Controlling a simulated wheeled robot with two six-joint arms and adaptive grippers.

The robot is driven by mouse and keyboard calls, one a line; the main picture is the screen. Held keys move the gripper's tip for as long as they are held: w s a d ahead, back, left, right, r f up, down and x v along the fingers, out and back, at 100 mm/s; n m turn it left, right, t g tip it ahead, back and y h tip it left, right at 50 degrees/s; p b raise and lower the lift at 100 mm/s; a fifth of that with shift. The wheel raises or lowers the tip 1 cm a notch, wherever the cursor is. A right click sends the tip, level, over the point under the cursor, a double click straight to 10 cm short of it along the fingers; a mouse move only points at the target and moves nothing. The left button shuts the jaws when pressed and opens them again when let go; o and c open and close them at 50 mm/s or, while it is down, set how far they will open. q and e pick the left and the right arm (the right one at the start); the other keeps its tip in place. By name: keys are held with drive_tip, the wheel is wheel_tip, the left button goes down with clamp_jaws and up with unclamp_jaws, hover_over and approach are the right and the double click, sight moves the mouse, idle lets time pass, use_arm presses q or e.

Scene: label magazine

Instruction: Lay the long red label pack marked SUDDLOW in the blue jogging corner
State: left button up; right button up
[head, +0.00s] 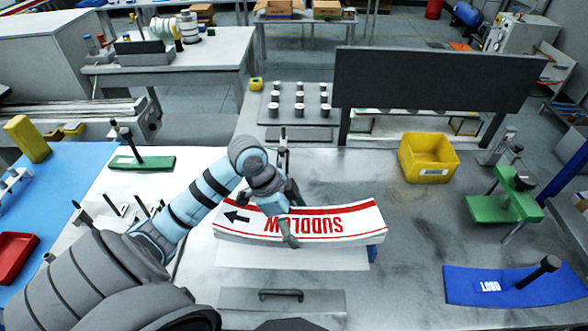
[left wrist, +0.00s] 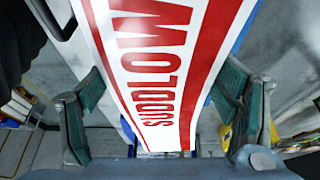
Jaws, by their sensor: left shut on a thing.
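The long label pack (head: 345,228) is white with red stripes, slightly curved, and reads SUDDLOW upside down in the head view. A black arrow is at its left end. In the left wrist view the pack (left wrist: 155,70) runs between the two fingers. My left gripper (head: 285,215) is across the pack left of its middle and shut on it. A small blue part (head: 373,252) shows below the pack's right end; blue also shows along its edges in the wrist view. The pack hides most of it, so I cannot tell whether the pack rests on it.
A blue curved plate with a black knob (head: 515,288) lies at front right. A green stand (head: 503,207) and yellow bin (head: 428,158) are at right. A dark panel (head: 435,80) stands behind. A grey plate with a handle (head: 282,300) lies in front. The table between is clear.

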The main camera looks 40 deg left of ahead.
use_arm(q)
drive_tip(key=f+b, duration=0.1)
drive_tip(key=f, duration=0.1)
drive_tip(key=s+f+b, duration=0.1)
drive_tip(key=f+b, duration=0.1)
drive_tip(key=shift+d+f, duration=0.1)
drive_tip(key=shift+f, duration=0.1)
drive_tip(key=shift+s+a+f+b, duration=0.2)
drive_tip(key=shift+s+b, duration=0.2)
drive_tip(key=shift+b, duration=0.25)
drive_tip(key=shift+r, duration=0.1)
drive_tip(key=shift+w, duration=0.35)
drive_tip(key=o, duration=1.4)
drive_tip(key=shift+d+f, duration=0.1)
drive_tip(key=shift+f, duration=0.1)
drive_tip(key=o, duration=0.3)
drive_tip(key=shift+s+r, duration=0.1)
drive_tip(key=shift+s, duration=0.05)
use_arm(e)
drive_tip(key=f, duration=0.1)
drive_tip(key=s+f, duration=0.1)
drive_tip(key=f, duration=0.1)
drive_tip(key=s+f, duration=0.1)
drive_tip(key=shift+d+f, duration=0.15)
